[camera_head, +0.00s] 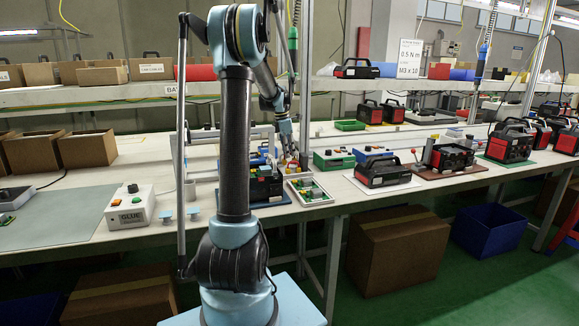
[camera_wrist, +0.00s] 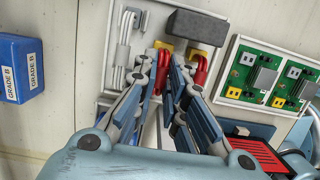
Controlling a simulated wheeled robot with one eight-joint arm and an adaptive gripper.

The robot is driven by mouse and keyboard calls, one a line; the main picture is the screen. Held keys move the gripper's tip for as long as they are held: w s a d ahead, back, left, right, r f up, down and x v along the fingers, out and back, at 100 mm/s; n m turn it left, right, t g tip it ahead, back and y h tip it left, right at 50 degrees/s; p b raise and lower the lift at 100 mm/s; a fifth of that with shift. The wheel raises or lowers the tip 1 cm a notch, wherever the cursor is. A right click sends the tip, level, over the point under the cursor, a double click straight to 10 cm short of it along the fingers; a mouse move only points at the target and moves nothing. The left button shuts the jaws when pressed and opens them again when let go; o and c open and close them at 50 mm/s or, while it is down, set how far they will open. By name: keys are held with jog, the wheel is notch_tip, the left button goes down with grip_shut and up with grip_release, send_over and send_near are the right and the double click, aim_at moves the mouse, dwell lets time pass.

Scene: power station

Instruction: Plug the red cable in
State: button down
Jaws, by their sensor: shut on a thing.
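My gripper (camera_wrist: 171,58) reaches into a pale tray (camera_wrist: 113,78) in the wrist view, its two fingers close together. It is shut on what looks like a red cable (camera_wrist: 157,82) with a yellow end; the fingers hide most of it. Another red cable (camera_wrist: 202,68) with a yellow end lies just right of the fingers. Grey cables (camera_wrist: 124,48) lie in the tray's left part. In the head view my gripper (camera_head: 287,138) is low over the bench, by small red and yellow parts. The socket for the cable cannot be made out.
A tray of green circuit boards (camera_wrist: 262,75) lies to the right, and it also shows in the head view (camera_head: 310,191). A dark grey block (camera_wrist: 198,27) is beyond the fingers. A blue bin (camera_wrist: 20,68) stands at the left. A black-and-red device (camera_head: 265,184) is nearby.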

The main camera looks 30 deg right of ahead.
jog(key=shift+d+v, duration=0.2)
jog(key=shift+v, duration=0.75)
jog(key=shift+d+v, duration=0.2)
jog(key=shift+v, duration=0.7)
jog(key=shift+d+v, duration=0.2)
jog(key=shift+v, duration=0.75)
jog(key=shift+s+r, duration=0.1)
